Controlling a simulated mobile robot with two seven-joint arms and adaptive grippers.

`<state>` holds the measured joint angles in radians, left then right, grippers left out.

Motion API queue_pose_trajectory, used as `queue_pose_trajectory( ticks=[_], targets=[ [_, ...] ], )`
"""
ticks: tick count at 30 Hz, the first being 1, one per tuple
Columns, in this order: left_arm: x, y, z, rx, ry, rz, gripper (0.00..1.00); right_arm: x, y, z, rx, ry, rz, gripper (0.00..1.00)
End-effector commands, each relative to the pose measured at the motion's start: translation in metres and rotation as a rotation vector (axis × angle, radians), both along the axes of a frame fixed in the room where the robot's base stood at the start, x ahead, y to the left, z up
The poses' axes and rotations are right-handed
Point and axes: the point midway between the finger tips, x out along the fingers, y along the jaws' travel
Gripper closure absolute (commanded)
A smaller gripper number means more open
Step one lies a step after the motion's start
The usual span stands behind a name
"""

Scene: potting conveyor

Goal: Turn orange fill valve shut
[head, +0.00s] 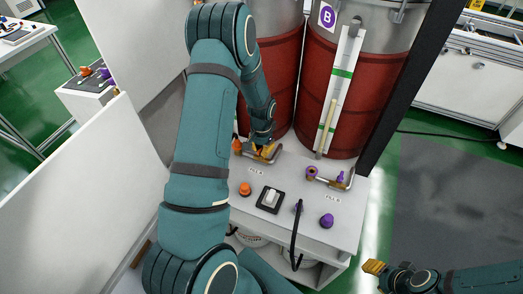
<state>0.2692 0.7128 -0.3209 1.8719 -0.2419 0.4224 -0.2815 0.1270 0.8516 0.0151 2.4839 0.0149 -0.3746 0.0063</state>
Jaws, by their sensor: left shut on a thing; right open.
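The orange fill valve (272,157) sits on a brass pipe at the back of the white bench, below the left red tank. My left gripper (262,147) reaches down over it and is shut on its handle. The gripper and wrist hide part of the valve, so the handle's exact angle is hard to tell. An orange end piece (237,146) shows at the pipe's left. My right gripper (374,267) is open and empty, low at the right, over the floor and away from the bench.
A purple valve (340,178) on a similar pipe stands right of the orange one. An orange knob (245,189), a rocker switch (270,198), a purple knob (327,220) and a black hose (295,240) are at the bench front. The red tank marked B (385,95) stands behind.

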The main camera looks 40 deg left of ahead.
Motion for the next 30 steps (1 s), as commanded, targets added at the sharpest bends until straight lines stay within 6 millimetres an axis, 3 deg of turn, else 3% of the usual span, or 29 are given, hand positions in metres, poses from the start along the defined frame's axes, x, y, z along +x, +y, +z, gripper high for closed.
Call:
queue_pose_trajectory(
  ticks=[12,30],
  targets=[
    [-0.0012,-0.0010,-0.0015,-0.002,0.004,0.246,1.00,-0.0021,0.0005,-0.0062,0.001,0.005,0.004,0.53],
    [-0.0012,-0.0011,-0.0012,-0.002,0.004,0.305,1.00,-0.0025,0.0006,-0.0069,0.002,0.006,0.004,0.53]
  ],
)
